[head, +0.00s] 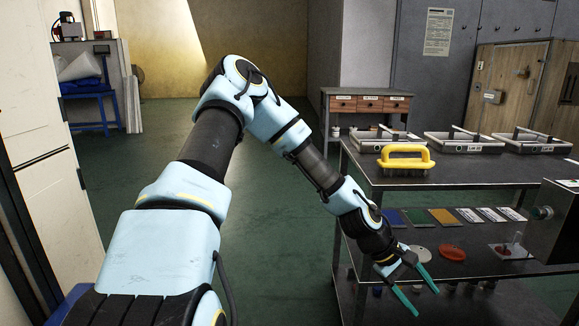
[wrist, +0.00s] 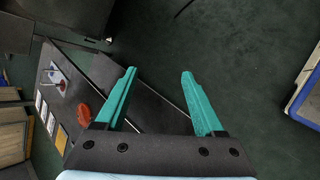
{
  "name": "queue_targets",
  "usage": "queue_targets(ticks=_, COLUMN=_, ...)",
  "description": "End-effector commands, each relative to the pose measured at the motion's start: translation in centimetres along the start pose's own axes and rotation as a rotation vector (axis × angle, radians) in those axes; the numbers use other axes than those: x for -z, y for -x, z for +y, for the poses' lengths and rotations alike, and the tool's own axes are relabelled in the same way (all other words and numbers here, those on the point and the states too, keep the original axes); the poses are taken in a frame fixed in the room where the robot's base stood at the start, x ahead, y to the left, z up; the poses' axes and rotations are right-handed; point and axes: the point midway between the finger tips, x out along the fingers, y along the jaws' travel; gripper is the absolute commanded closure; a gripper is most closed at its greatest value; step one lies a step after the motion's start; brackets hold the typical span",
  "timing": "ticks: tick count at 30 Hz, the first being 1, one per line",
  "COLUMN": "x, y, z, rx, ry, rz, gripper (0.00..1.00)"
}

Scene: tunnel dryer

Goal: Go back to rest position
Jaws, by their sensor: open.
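My gripper (head: 427,295) hangs at the end of my outstretched arm, in front of the left part of the dark shelf unit (head: 470,178). Its two green fingers are apart with nothing between them. In the wrist view my gripper (wrist: 160,95) shows the same open fingers, with the dark green floor (wrist: 220,45) beyond and between them. The fingertips touch nothing that I can see.
A yellow-handled tool (head: 405,160) and grey trays (head: 466,143) stand on the shelf unit's top. Its lower shelf holds coloured cards (head: 442,216) and a red disc (head: 452,252). Open floor (head: 275,220) lies left of it; a blue stand (head: 90,103) is at back left.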

Motion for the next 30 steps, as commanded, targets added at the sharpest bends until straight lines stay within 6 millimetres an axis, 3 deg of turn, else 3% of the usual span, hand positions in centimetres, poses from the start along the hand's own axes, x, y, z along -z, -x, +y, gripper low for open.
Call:
queue_targets(ticks=6, x=5.0, y=8.7, z=-8.1, rx=0.253, ry=-0.203, rz=0.190, gripper=0.29)
queue_targets(ticks=12, x=7.1, y=18.8, z=-13.9, rx=0.444, ry=-0.304, rz=0.320, gripper=0.29)
queue_targets(ticks=18, x=6.1, y=27.7, z=-18.2, rx=0.562, ry=-0.342, rz=0.406, gripper=0.29)
queue_targets(ticks=27, x=2.8, y=34.9, z=-21.9, rx=0.616, ry=-0.357, rz=0.471, gripper=0.29)
queue_targets(ticks=30, x=1.5, y=36.9, z=-22.1, rx=0.620, ry=-0.361, rz=0.479, gripper=0.29)
